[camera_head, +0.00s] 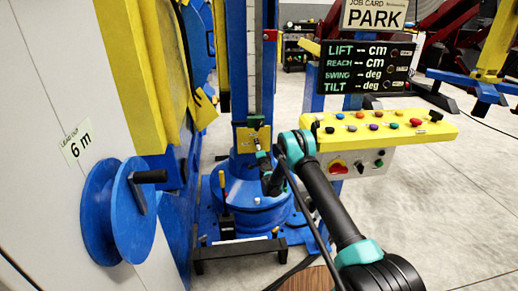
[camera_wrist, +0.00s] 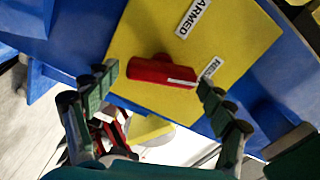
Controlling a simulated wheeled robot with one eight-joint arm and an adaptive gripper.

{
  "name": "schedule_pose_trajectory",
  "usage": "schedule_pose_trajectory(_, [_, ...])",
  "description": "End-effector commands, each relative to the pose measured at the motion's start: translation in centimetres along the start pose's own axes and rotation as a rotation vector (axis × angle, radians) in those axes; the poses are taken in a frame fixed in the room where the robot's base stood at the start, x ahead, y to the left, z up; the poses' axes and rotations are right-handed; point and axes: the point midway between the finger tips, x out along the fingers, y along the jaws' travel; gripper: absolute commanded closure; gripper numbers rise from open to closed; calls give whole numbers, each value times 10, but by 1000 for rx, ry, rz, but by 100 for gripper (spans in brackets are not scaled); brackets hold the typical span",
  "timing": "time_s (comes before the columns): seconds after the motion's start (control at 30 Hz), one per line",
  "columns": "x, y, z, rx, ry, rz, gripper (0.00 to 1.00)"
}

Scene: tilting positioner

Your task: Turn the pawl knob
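The pawl knob (camera_wrist: 150,72) is a red bar with a white line at its right end, on a yellow plate (camera_wrist: 140,30) in the wrist view. The plate carries a label reading "ARMED" (camera_wrist: 194,18) and a partly hidden label (camera_wrist: 212,68) near the white line. My gripper (camera_wrist: 158,82) is open, with one green finger left of the knob and one right of it. Gaps show between the fingers and the knob. In the head view the yellow plate (camera_head: 243,135) is on the blue column, with my gripper (camera_head: 262,153) in front of it; the knob cannot be made out there.
A yellow control panel (camera_head: 380,128) with several buttons stands right of my arm, below a dark display (camera_head: 366,68). A blue hand wheel (camera_head: 125,212) is at left. A dark low bench (camera_head: 238,252) stands before the blue round base (camera_head: 250,195).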

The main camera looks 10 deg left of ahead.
Motion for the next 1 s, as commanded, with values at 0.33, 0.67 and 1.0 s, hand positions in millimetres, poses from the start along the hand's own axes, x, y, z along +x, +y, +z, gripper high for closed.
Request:
schedule_pose_trajectory(0.33, [-1,-1,0,-1,-1,0,12])
schedule_pose_trajectory(0.67, [-47,-1,0,-1,-1,0,12])
schedule_pose_trajectory(1.0, [-107,0,1,-1,-1,-1,12])
